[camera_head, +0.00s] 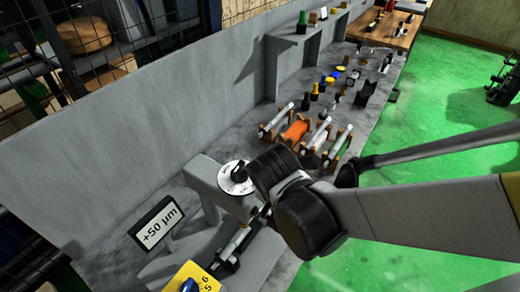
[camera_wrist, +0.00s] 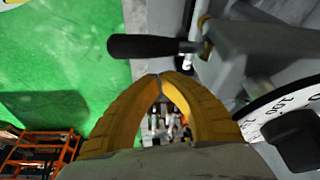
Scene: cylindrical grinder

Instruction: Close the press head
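The grey machine head (camera_head: 205,175), which I take to be the press head, stands on the bench in the lower middle of the head view. It carries a white dial (camera_head: 237,179) with a black knob. In the wrist view the dial (camera_wrist: 275,112) is at the right, beside grey machine parts. A black handle (camera_wrist: 150,46) on a short metal stem lies just beyond my gripper. My gripper (camera_wrist: 160,75) has its yellow fingertips together, with nothing visible between them. It appears apart from the handle. In the head view my arm hides the gripper and part of the machine.
A display reading +50 µm (camera_head: 157,225) and a yellow block (camera_head: 192,278) are near the machine. Shafts on wooden stands (camera_head: 298,131) and several small parts stand farther along the bench. The green floor (camera_head: 440,100) is open at the right. An orange rack (camera_wrist: 40,150) shows lower left.

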